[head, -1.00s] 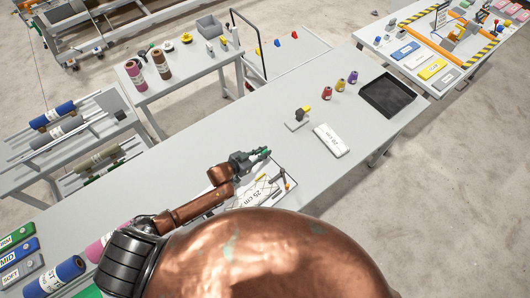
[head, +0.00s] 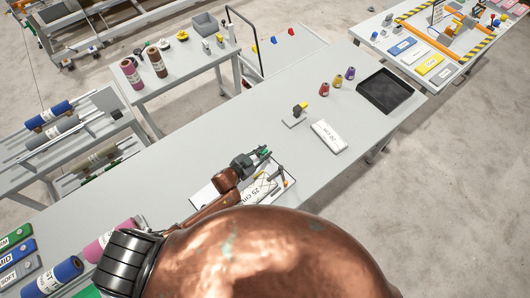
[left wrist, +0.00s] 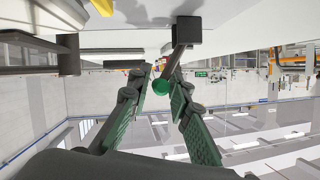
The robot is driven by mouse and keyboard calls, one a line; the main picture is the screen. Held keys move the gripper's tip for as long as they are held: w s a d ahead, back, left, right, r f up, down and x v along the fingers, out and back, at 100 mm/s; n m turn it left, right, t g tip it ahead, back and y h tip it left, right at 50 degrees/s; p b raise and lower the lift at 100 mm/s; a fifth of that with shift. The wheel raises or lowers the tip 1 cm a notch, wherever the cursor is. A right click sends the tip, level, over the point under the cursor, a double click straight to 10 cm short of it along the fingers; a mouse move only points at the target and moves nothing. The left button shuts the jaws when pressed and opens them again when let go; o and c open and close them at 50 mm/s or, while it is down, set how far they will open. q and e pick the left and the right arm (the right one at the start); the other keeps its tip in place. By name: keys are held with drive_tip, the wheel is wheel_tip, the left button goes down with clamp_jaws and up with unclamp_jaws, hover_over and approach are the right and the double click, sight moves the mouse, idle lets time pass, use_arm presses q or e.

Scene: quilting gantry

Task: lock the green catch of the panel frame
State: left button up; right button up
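The panel frame (head: 284,190) is a tray-like rectangle on the long grey table, partly hidden by my arm and body. It holds a white bundle marked 25 cm (head: 259,190). My left gripper (head: 264,154) is over its far edge, with the fingers apart. In the left wrist view, the green catch (left wrist: 161,87) shows as a round green knob on a grey lever from a black block. It lies between the open green-padded fingers of the left gripper (left wrist: 161,79); I cannot tell whether they touch it. My right gripper is out of view.
A yellow-tipped part (head: 277,170) stands on the frame near the gripper. To the right are a small stand with a yellow knob (head: 297,115), a white 20 cm bundle (head: 328,136), several spools (head: 337,81) and a black tray (head: 386,94).

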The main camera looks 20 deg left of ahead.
use_arm(q)
drive_tip(key=shift+o, duration=1.2)
drive_tip(key=v, duration=1.2)
drive_tip(key=shift+w+d, duration=0.1)
